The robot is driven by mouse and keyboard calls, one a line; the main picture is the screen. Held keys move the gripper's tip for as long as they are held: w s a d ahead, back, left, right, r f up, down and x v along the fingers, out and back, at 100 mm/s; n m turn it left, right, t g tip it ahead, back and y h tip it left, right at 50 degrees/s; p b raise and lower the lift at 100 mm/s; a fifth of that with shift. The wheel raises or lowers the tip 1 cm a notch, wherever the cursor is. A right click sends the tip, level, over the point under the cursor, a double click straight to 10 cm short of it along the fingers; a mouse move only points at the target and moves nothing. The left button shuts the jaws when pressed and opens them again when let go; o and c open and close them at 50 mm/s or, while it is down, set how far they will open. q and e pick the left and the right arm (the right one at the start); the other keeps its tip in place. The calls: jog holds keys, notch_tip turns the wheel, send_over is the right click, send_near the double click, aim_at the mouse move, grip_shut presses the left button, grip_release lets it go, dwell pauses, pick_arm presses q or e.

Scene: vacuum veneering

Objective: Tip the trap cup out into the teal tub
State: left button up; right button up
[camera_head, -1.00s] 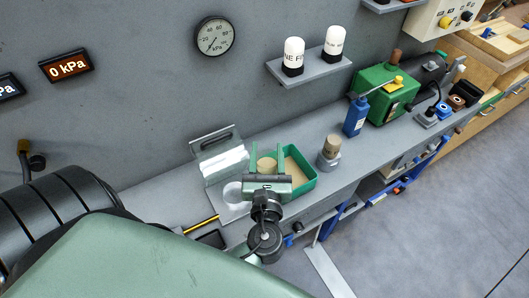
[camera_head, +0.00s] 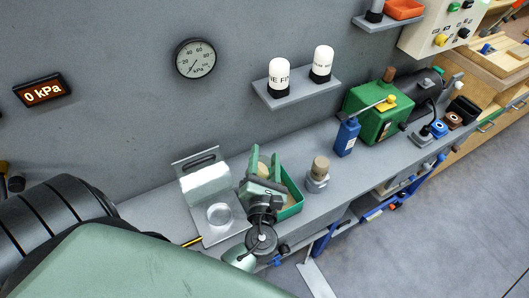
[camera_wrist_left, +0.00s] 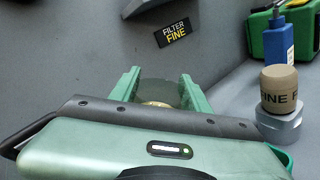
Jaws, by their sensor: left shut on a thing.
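My left gripper (camera_head: 264,166) is shut on the trap cup, a clear cup with tan matter in it. In the wrist view the cup (camera_wrist_left: 158,92) sits between the two green fingers. In the head view its tan contents show between the fingers, and the gripper hides much of it. The gripper leans to one side over the teal tub (camera_head: 297,206), a green open box partly hidden behind the gripper. I cannot tell whether anything is pouring out. A corner of the tub shows at the lower right of the wrist view. My right gripper is not in view.
Left of the tub is a grey stand (camera_head: 212,230) with a round recess and a clear raised guard. Right of it a tan-topped filter (camera_head: 317,174) stands on a grey base. A blue bottle (camera_head: 347,137) and green pump (camera_head: 373,112) are further right.

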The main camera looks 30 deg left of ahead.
pick_arm(q)
notch_tip(320, 180, down, 2)
jog(key=shift+f+m+b, duration=0.2)
jog(key=shift+m+b, duration=0.15)
jog(key=shift+m, duration=0.75)
jog(key=m+p, duration=0.1)
jog(key=p, duration=0.1)
jog(key=m+p, duration=0.2)
jog(key=d+r+m+p, duration=0.1)
jog(key=m+p, duration=0.1)
jog(key=p, duration=0.1)
jog(key=shift+w, duration=0.25)
jog(key=shift+m+p, duration=0.7)
jog(key=shift+w+d+f+m+p, duration=0.1)
jog(key=shift+f+m+p, duration=0.2)
jog(key=shift+m, duration=0.2)
dwell(0.5)
